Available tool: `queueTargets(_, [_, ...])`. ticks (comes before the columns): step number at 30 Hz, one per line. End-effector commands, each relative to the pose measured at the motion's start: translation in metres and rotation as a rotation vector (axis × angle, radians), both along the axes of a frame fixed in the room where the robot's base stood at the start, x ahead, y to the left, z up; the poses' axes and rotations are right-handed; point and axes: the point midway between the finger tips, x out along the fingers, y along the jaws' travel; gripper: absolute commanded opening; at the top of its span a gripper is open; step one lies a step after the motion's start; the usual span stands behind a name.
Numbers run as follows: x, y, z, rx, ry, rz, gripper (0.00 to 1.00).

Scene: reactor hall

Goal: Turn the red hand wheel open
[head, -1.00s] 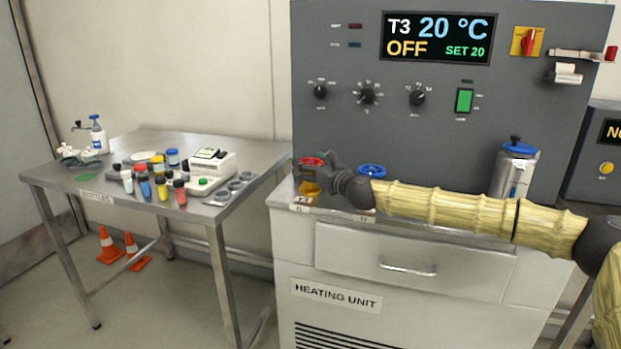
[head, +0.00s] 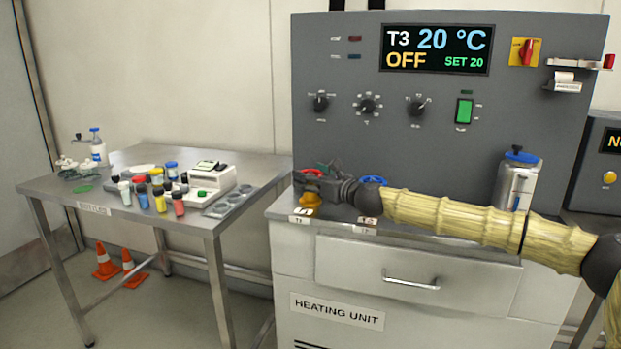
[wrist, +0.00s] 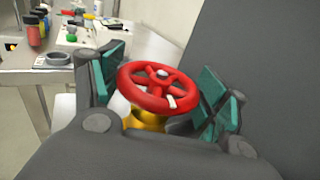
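The red hand wheel (wrist: 158,87) sits on a brass valve body (wrist: 146,119) in the wrist view. It has spokes and a small white mark on its near rim. My gripper (wrist: 160,85) is open, with one green-padded finger on each side of the wheel. A gap shows at the right finger; I cannot tell whether the left finger touches the rim. In the head view my gripper (head: 322,180) mostly hides the wheel, and the brass body (head: 310,199) shows below it on the heating unit's top.
A blue hand wheel (head: 374,180) stands just right, partly behind my arm. The grey control panel (head: 440,150) rises close behind. A steel flask (head: 518,180) stands at the right. A side table (head: 130,190) with bottles is at the left.

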Motion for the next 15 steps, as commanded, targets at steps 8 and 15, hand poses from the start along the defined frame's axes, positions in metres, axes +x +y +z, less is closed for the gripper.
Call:
queueTargets(8, [-0.0003,0.0004,-0.0009,-0.001,0.001,0.001,0.92])
queueTargets(15, [-0.0029,-0.0023,-0.0014,-0.001,0.002,0.001,0.92])
